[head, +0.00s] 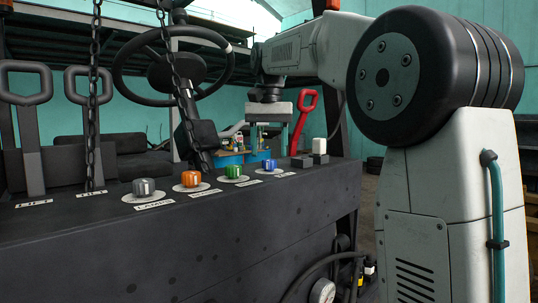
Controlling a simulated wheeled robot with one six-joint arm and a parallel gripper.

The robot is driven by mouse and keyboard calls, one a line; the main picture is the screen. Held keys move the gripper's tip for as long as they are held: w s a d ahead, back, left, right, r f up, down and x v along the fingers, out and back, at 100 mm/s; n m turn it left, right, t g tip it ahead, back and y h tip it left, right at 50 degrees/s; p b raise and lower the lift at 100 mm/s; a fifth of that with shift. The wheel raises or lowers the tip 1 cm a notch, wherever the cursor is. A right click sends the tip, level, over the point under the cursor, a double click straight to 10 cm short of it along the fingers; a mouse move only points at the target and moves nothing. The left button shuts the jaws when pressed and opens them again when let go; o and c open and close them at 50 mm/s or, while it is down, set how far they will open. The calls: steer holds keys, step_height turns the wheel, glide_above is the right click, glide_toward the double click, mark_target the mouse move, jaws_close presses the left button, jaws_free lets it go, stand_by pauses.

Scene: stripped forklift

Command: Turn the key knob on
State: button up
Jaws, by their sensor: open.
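A row of knobs sits on round pale plates along the dark console top in the head view: grey (144,188), orange (191,179), green (234,171) and blue (269,166). Each has a small white label in front, and I cannot read for sure which one marks the key knob. My gripper (268,148) points down above the blue knob, its fingers apart and empty. Its tips look close over the blue knob; I cannot tell whether they touch it.
Grey-handled levers (25,120) and hanging chains (93,95) stand at the left. A steering wheel (173,65) is behind the knobs. A red-handled lever (303,120) and a white-topped switch (319,148) stand just right of my gripper.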

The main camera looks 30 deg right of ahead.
mark_target(269, 160)
step_height(269, 160, up, 5)
steer(key=shift+r, duration=0.2)
stand_by(0.6)
